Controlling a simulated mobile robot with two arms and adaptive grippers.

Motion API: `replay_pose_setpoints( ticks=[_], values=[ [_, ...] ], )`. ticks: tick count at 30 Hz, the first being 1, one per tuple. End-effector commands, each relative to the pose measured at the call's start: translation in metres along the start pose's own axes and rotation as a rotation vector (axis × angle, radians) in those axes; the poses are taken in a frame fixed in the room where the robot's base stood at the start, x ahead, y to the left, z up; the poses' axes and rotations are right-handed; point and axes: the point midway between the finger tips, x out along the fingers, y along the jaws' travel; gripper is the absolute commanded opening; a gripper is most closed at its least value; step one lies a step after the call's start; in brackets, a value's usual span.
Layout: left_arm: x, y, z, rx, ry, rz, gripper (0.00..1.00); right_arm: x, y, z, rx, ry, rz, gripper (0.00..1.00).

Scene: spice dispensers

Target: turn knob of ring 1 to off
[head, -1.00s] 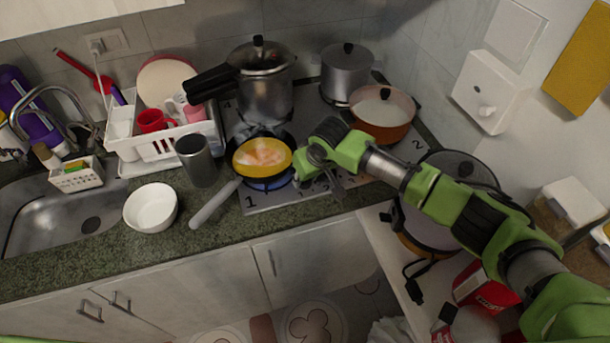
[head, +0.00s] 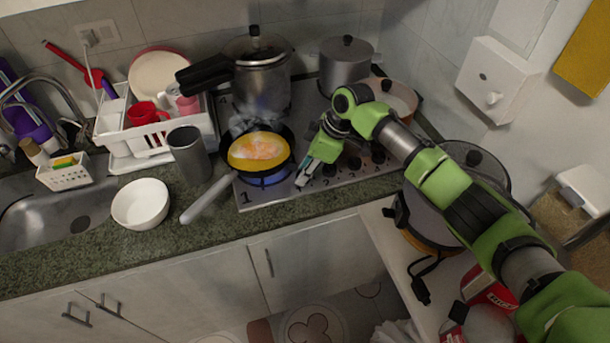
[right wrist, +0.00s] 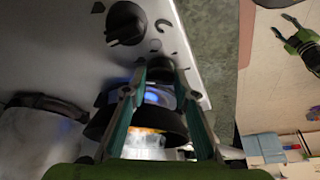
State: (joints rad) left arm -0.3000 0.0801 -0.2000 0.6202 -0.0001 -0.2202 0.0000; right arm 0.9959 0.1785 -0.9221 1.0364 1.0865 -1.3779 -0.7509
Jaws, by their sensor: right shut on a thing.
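The ring 1 knob (right wrist: 161,72) is a dark round knob on the stove's steel front edge, just right of the printed "1" in the head view. My right gripper (head: 303,181) reaches down to it, and its fingers are closed around it. The right wrist view shows the two fingertips (right wrist: 160,70) on either side of the knob. The fingers partly hide it, and I cannot read its mark. A blue flame (head: 265,181) burns under the pan (head: 285,146) on ring 1. My left gripper (right wrist: 292,32) shows small in the right wrist view, its fingers apart.
More knobs (head: 354,163) sit to the right. A pressure cooker (head: 262,85) and a grey pot (head: 345,65) stand behind. A white bowl (head: 140,208) stands left.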

Motion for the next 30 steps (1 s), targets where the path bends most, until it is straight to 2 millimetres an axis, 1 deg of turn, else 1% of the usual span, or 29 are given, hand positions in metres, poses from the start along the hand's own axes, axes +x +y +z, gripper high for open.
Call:
replay_pose_setpoints(
  ticks=[1, 7, 24, 25, 26, 27, 30],
  values=[
    [0.0059, 0.0001, 0.0006, 0.000, 0.000, 0.000, 0.40, 0.0025, 0.0005, 0.0005, -0.021, 0.000, -0.008, 0.05],
    [0.0123, 0.0002, 0.0012, 0.000, 0.000, 0.000, 0.40, 0.0014, 0.0008, 0.0006, -0.085, -0.002, -0.034, 0.05],
    [0.0139, 0.0003, 0.0013, 0.000, 0.000, 0.000, 0.40, -0.0001, 0.0009, 0.0004, -0.110, -0.003, -0.044, 0.05],
    [0.0139, 0.0003, 0.0013, 0.000, 0.000, 0.000, 0.40, -0.0001, 0.0009, 0.0004, -0.110, -0.003, -0.044, 0.34],
    [0.0139, 0.0003, 0.0013, 0.000, 0.000, 0.000, 0.40, -0.0001, 0.0009, 0.0004, -0.110, -0.003, -0.044, 0.42],
    [0.0139, 0.0003, 0.0013, 0.000, 0.000, 0.000, 0.40, 0.0000, 0.0009, 0.0004, -0.110, -0.003, -0.044, 0.43],
    [0.0139, 0.0003, 0.0013, 0.000, 0.000, 0.000, 0.40, -0.0001, 0.0009, 0.0003, -0.110, -0.002, -0.044, 0.43]
  ],
)
